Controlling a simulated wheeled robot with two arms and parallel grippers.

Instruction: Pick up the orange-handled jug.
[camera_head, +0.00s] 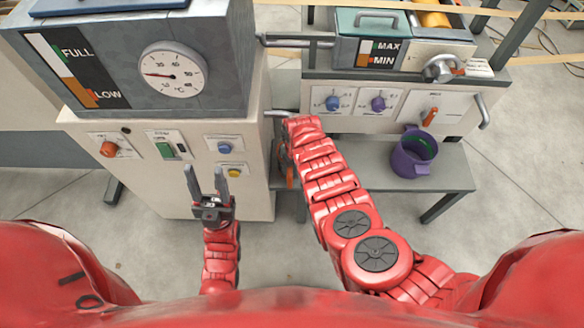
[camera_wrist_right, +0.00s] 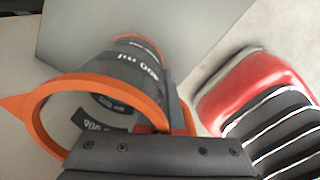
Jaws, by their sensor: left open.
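A dark grey jug with an orange rim, white lettering and an orange spout (camera_wrist_right: 52,92) fills the left and middle of the right wrist view, its mouth toward the camera. In the head view only a small orange part (camera_head: 290,177) shows beside my right forearm, at the left end of the low grey bench. My right gripper (camera_wrist_right: 174,112) is right at the jug's right side, where an orange part lies by a dark finger. Whether it grips is hidden; the arm covers it in the head view. My left gripper (camera_head: 207,183) is open and empty before the left machine.
A purple jug (camera_head: 408,162) stands on the right part of the grey bench (camera_head: 455,172). The left machine with the dial (camera_head: 172,75) and the right machine with knobs (camera_head: 400,105) rise behind. Floor lies clear in front of the bench.

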